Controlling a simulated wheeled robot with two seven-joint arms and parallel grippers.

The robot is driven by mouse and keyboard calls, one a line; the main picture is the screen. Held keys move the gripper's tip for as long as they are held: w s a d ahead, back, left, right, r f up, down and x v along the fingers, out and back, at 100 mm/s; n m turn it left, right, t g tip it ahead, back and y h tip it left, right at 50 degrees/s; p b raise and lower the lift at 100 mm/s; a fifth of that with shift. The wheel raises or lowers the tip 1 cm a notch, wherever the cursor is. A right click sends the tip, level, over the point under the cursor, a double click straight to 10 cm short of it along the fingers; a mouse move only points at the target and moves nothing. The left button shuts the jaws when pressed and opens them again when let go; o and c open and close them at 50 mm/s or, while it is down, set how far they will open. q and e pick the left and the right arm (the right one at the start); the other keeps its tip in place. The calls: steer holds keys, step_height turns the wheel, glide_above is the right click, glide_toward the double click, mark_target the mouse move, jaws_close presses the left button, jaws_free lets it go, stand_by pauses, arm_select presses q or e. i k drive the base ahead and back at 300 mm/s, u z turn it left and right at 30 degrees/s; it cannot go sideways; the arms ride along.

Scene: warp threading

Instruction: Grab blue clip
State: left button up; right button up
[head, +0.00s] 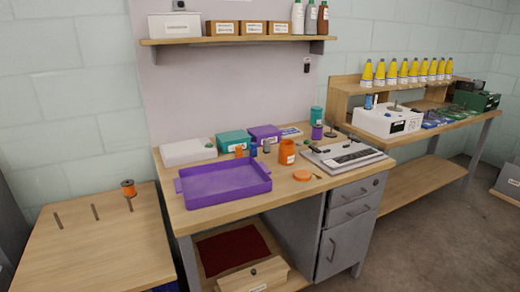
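I cannot make out a blue clip for certain. A small blue object (253,149) stands on the middle workbench (290,207) behind the purple tray, between small orange and grey pieces; its shape is too small to tell. Neither of my grippers is in view.
The purple tray (223,183) looks empty. An orange jar (287,152), its orange lid (302,175) and a grey flat device (345,157) are on the same bench.

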mark_target(252, 145)
steer(key=z, duration=1.5)
steer(key=i, duration=1.25)
steer(key=u, duration=2.4)
